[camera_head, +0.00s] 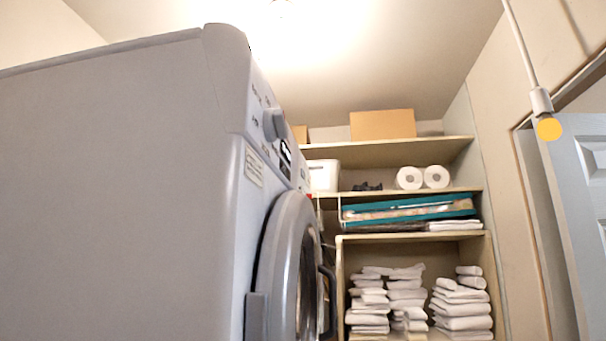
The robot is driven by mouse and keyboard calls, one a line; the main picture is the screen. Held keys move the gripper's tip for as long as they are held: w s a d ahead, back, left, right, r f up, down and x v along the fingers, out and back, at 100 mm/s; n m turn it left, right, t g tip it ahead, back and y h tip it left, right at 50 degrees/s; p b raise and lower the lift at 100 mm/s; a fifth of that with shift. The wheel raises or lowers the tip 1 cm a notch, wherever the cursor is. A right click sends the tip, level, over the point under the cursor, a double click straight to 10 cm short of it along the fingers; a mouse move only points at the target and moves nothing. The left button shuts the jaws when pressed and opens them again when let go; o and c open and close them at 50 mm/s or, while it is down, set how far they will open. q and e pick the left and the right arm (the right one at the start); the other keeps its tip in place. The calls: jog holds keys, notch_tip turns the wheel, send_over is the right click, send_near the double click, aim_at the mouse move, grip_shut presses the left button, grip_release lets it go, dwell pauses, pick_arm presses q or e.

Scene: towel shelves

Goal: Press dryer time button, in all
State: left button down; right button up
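A white dryer (130,170) fills the left half of the head view, seen from its side at a steep angle. Its control panel (268,130) on the upper front carries a round knob (274,124) and a small dark display (286,152). Small buttons and labels near them are too small to tell apart, so I cannot pick out the time button. The round door (290,265) below the panel appears closed. Neither of my grippers shows in the view.
Shelves behind the dryer hold stacked white towels (462,310), two paper rolls (422,177), a teal folded item (410,206) and a cardboard box (382,124). A pale door (582,200) stands at the right.

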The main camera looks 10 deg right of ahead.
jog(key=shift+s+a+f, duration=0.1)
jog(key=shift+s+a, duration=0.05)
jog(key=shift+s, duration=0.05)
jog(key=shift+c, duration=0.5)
